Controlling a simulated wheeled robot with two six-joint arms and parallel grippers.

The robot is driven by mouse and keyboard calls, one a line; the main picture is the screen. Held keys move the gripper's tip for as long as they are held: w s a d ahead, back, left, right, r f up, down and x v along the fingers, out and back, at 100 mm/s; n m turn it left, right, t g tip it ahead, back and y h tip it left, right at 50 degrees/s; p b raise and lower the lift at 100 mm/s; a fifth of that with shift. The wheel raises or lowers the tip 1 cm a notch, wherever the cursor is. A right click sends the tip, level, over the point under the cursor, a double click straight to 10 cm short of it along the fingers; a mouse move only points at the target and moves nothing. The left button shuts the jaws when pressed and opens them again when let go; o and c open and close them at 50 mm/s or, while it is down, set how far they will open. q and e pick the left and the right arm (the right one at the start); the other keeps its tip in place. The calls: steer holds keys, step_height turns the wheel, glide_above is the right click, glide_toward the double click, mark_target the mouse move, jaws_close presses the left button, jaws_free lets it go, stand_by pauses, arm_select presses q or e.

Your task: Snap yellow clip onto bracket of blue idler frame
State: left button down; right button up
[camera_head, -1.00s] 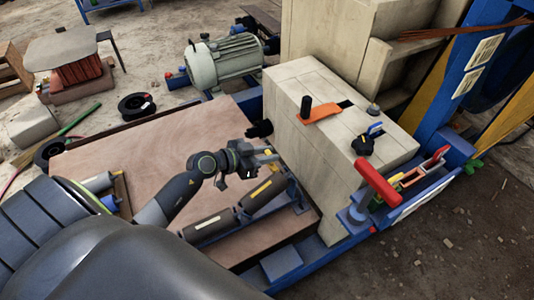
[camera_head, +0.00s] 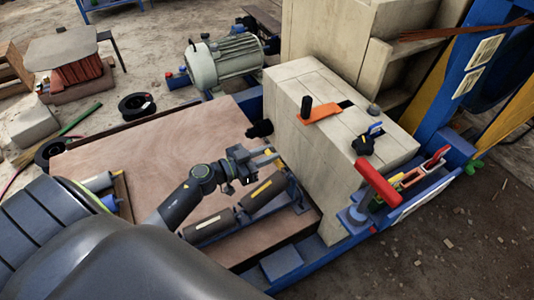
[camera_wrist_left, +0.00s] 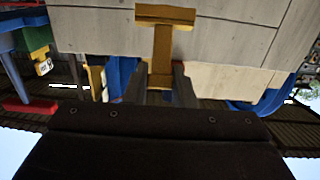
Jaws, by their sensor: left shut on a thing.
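My left gripper (camera_head: 266,158) reaches in from the left, above the rollers and beside the pale block. In the left wrist view its fingers (camera_wrist_left: 160,82) are shut on the yellow clip (camera_wrist_left: 162,40), a T-shaped piece with a wide bar at its outer end. I cannot make out the clip clearly in the head view. The blue idler frame (camera_head: 298,196) lies below the gripper, with dark rollers (camera_head: 208,226) in it. The gripper appears above the frame, and the bracket cannot be told apart. My right gripper is not in view.
The pale block (camera_head: 340,150) stands close to the right of the gripper, with an orange plate (camera_head: 320,113) on top. A red handle (camera_head: 376,182) sits at the right. A wooden board (camera_head: 140,150) lies flat and mostly bare at the left.

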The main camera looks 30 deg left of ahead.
mark_target(275, 162)
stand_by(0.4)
